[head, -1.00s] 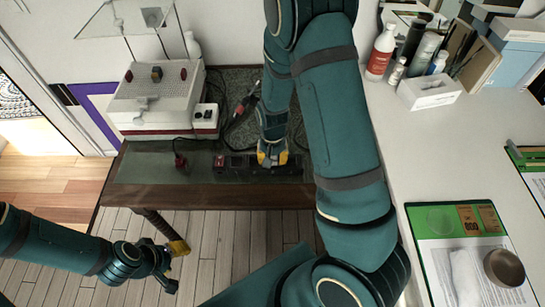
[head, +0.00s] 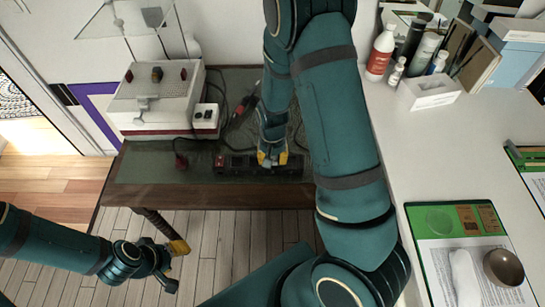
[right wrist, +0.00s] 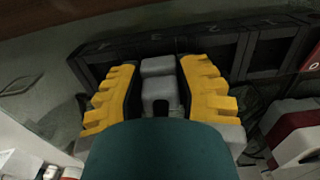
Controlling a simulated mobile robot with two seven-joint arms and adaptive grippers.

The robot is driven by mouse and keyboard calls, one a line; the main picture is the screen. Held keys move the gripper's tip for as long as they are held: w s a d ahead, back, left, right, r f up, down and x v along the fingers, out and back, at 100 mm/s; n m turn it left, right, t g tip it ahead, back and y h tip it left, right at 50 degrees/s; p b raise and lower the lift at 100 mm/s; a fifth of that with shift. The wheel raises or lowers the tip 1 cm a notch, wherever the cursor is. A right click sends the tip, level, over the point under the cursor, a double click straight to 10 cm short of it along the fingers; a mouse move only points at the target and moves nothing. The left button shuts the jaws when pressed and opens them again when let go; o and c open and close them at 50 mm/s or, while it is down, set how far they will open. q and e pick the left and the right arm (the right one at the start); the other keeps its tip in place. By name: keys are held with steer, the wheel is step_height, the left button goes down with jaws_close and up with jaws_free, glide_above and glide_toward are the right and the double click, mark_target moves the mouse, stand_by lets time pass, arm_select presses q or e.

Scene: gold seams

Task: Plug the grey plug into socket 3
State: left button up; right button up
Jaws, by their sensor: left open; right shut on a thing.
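The grey plug (right wrist: 159,82) shows in the right wrist view between the yellow fingers of my right gripper (right wrist: 160,90), which is shut on it. The plug's front end is at the black socket strip (right wrist: 277,55); I cannot tell whether it is inserted or just above. In the head view my right gripper (head: 272,157) is over the right part of the strip (head: 240,162), hiding the plug and sockets there. My left gripper (head: 175,266) is open and empty, low at left.
The strip lies on a dark-topped bench (head: 140,168). A red plug (head: 181,162) lies left of the strip. A white device (head: 155,100) and small outlet box (head: 206,117) stand behind, with dark cables nearby. A white counter (head: 390,150) with bottles and boxes is on the right.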

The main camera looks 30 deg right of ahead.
steer(key=shift+f+b, duration=0.35)
steer(key=shift+f, duration=0.15)
stand_by(0.8)
steer(key=shift+s+f, duration=0.2)
steer(key=shift+f, duration=0.1)
